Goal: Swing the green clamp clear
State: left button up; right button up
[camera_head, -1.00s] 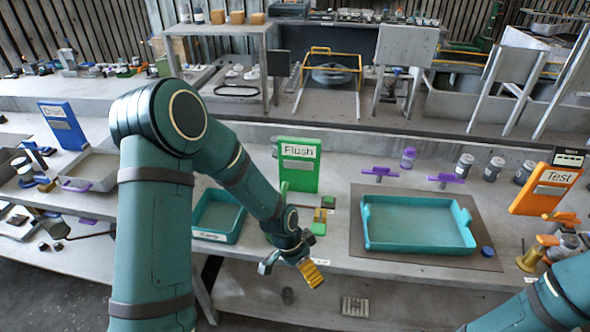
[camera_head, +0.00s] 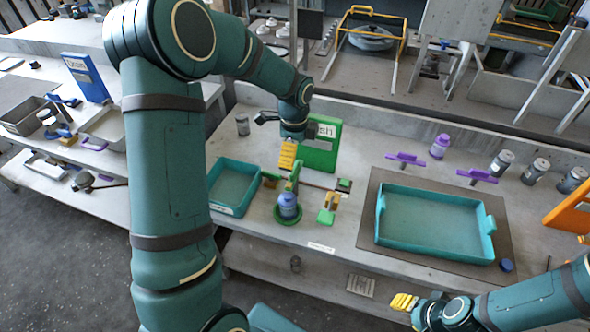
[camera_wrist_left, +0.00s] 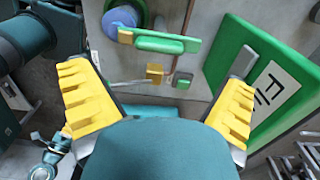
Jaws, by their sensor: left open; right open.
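The green clamp (camera_head: 295,171) is a short green arm in front of the green Flush sign (camera_head: 321,150). In the left wrist view the clamp (camera_wrist_left: 160,44) has a yellow block at its left end, by the rim of a blue round part. In the head view a blue-purple bottle (camera_head: 288,206) stands in a green ring below the clamp. My left gripper (camera_head: 288,155) is just above the clamp, partly hiding the sign. In the wrist view its yellow-padded fingers (camera_wrist_left: 160,105) are wide apart and empty. My right gripper (camera_head: 404,302) is at the lower right, away from the clamp.
A teal tray (camera_head: 232,188) stands left of the bottle, and a larger teal tray (camera_head: 435,225) lies to the right on a dark mat. A small green-and-yellow part (camera_head: 327,208) is beside the bottle. Purple handles (camera_head: 405,159) stand behind the large tray.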

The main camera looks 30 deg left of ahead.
aim_at(294, 169)
pick_arm(q)
notch_tip(294, 169, down, 7)
jog(key=shift+f+b, duration=0.1)
jog(key=shift+b, duration=0.25)
jog(key=c, duration=1.2)
